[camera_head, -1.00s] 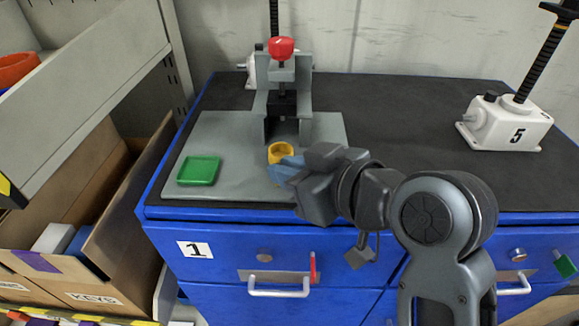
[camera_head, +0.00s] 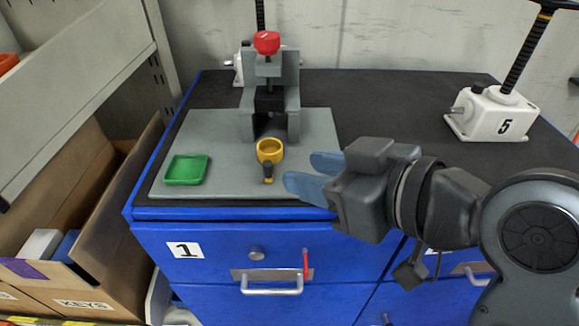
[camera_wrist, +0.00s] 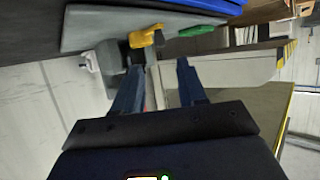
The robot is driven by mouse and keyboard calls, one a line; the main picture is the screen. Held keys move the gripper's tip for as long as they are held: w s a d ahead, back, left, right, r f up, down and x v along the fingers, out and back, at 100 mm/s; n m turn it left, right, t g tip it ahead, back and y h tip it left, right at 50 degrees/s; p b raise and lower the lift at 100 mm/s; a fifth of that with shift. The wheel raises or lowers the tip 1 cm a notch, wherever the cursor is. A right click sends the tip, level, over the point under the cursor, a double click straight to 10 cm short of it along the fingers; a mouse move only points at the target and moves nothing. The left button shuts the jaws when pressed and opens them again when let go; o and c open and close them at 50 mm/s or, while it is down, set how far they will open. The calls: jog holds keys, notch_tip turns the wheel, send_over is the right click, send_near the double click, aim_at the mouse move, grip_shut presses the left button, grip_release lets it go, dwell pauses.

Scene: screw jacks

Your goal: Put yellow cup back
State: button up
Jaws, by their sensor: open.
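The yellow cup (camera_head: 269,150) stands on the grey plate (camera_head: 221,129) in front of the grey fixture, with its dark-tipped handle (camera_head: 268,172) toward the front edge. In the wrist view the yellow cup (camera_wrist: 147,37) shows beyond my fingers, near the grey fixture. My gripper (camera_head: 306,173) has blue fingers and is open and empty. It is to the right of the cup, apart from it, near the plate's front right corner.
A green square tray (camera_head: 186,170) lies on the plate's left part. The grey fixture (camera_head: 247,112) with a red knob (camera_head: 266,42) rises behind the cup. A white jack marked 5 (camera_head: 494,114) stands at right. The dark tabletop (camera_head: 385,105) between is clear.

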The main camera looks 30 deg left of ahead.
jog(key=v, duration=0.4)
jog(key=shift+d+r, duration=0.2)
jog(key=shift+d, duration=0.2)
jog(key=s+d+f+m+t+h, duration=0.3)
jog(key=d+f+m+t+h, duration=0.15)
jog(key=d+f+m, duration=0.35)
jog(key=s+d+f+m+t+h, duration=0.3)
jog(key=s+d+f+m+t, duration=0.15)
jog(key=d+f, duration=0.6)
jog(key=s+d+r+m+t+h, duration=0.1)
jog(key=s+d+h, duration=0.1)
jog(key=s+d, duration=0.3)
jog(key=s+d+r+m+t+h, duration=0.1)
jog(key=s+d, duration=0.5)
jog(key=s, duration=0.8)
jog(key=shift+d+r+m+t+h, duration=0.2)
jog(key=shift+r+m+t+h, duration=0.25)
jog(key=shift+h, duration=0.7)
